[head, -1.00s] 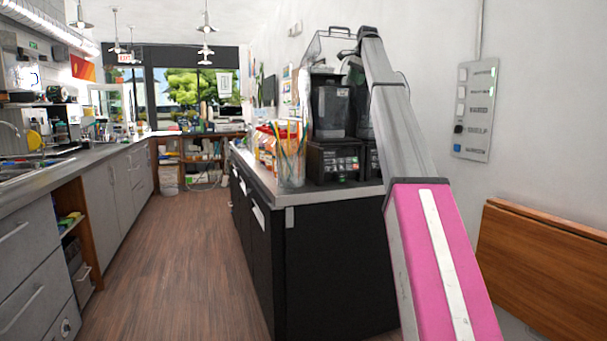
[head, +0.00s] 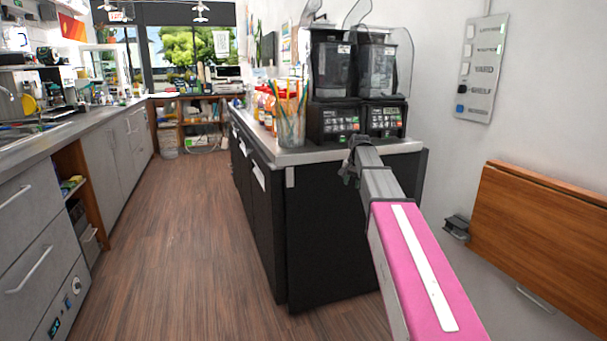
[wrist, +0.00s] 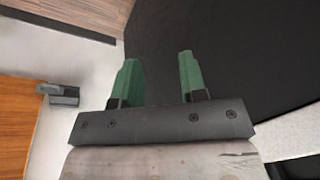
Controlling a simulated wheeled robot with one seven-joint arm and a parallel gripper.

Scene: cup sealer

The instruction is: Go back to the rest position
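My gripper (wrist: 158,62) shows in the wrist view with its two green fingers apart and nothing between them. Beyond the fingers is the dark face of the black counter (wrist: 220,50). In the head view my pink and grey arm reaches from the lower right toward the right end of the same counter (head: 330,230). The arm's far end is in front of the counter's edge, below the two blenders.
Two blenders (head: 331,70) and a glass of straws (head: 291,130) stand on the counter. A folded wooden panel (head: 540,235) and a small grey bracket (head: 456,228) are on the right wall. Grey cabinets (head: 105,170) line the left. The wood floor (head: 190,230) between is clear.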

